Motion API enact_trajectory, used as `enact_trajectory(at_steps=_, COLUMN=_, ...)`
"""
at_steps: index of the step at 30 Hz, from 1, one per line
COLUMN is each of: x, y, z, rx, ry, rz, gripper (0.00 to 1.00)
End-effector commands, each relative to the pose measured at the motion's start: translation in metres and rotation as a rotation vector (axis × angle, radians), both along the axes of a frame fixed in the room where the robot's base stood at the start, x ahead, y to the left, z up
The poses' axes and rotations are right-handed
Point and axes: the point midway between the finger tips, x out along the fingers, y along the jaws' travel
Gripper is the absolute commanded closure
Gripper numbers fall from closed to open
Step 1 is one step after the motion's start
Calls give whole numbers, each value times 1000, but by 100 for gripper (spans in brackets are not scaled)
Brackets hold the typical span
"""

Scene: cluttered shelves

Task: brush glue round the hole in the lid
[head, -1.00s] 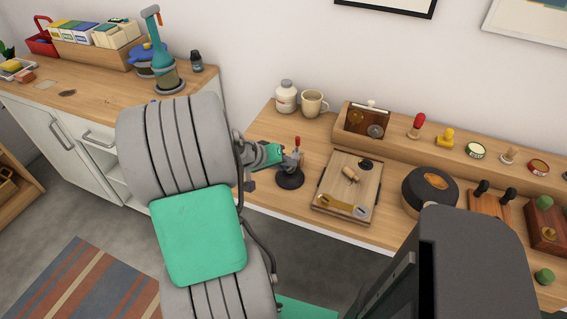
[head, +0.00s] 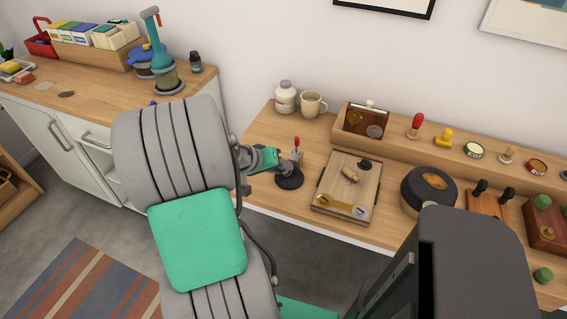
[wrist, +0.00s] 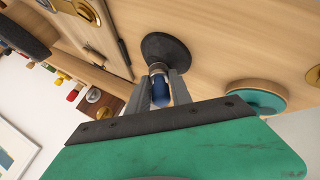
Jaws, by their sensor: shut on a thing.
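My gripper (wrist: 161,88) is shut on a slim upright thing with a blue part and a metal collar (wrist: 157,70). A dark round base (wrist: 168,48) lies just beyond the fingertips; it also shows in the head view (head: 289,179), with a red tip (head: 296,142) sticking up near my gripper. I cannot tell whether the held thing is a glue brush or touches the base. A flat wooden panel (head: 334,188), perhaps the lid, lies to the right, with a dark round spot (head: 365,165) near its far edge; I cannot tell if that is the hole. A small wooden piece lies on it.
A white jar (head: 285,97) and a mug (head: 312,103) stand behind. A dark round thing (head: 416,203) stands right of the panel. A raised wooden ledge (head: 400,140) with small tools runs along the back. The wrist view shows a teal-rimmed disc (wrist: 258,110).

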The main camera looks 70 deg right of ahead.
Motion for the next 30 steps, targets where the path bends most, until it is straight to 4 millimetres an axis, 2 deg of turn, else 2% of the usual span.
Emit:
enact_trajectory(at_steps=1, x=-1, y=5, z=-3, rx=16, ry=4, rz=0, gripper=100)
enact_trajectory(at_steps=4, x=-2, y=3, z=-4, rx=16, ry=5, rz=-2, gripper=100)
enact_trajectory(at_steps=14, x=-8, y=-18, z=2, rx=9, ry=4, rz=-8, gripper=100)
enact_trajectory(at_steps=17, x=-9, y=-17, z=3, rx=8, ry=4, rz=-7, gripper=100)
enact_trajectory(at_steps=24, x=-4, y=1, z=6, rx=7, ry=3, rz=-2, gripper=100)
enact_trajectory(at_steps=30, x=-5, y=0, z=2, rx=6, ry=2, rz=-4, gripper=100)
